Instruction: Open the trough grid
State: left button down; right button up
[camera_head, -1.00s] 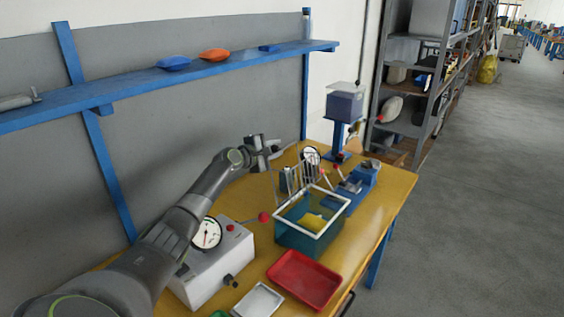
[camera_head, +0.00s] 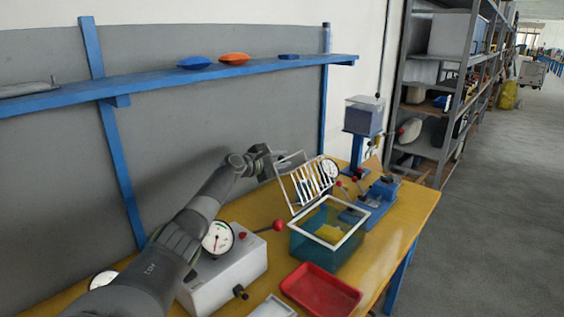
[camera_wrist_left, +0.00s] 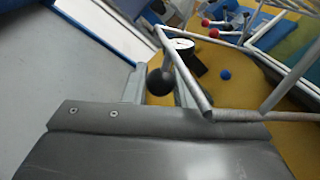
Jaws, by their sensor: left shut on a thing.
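The trough (camera_head: 326,252) is a teal box with a white rim on the yellow bench, with a yellow piece (camera_head: 329,233) inside. Its white barred grid (camera_head: 304,186) stands raised at the trough's back edge, leaning back toward the wall, and the trough's top is uncovered. My left gripper (camera_head: 277,160) is at the upper left of the grid, shut on it. In the left wrist view, a dark ball knob (camera_wrist_left: 160,82) shows between the fingers, beside the grid's bars (camera_wrist_left: 184,72). My right gripper is not in view.
A white gauge box (camera_head: 226,268) with a red-knobbed lever stands left of the trough. A red tray (camera_head: 320,290) lies in front. Blue fixtures (camera_head: 378,197) stand to the right. A blue wall shelf (camera_head: 200,75) runs behind the arm.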

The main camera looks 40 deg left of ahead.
pick_arm(q)
jog(key=shift+r, duration=0.1)
jog(key=c, duration=1.2)
grip_release()
jog(key=shift+s+a+r+p, duration=0.1)
jog(key=shift+s+p, duration=0.25)
jog(key=shift+p, duration=0.25)
jog(key=p+v, duration=0.6)
jog(key=v, duration=1)
jog(key=shift+s, duration=0.35)
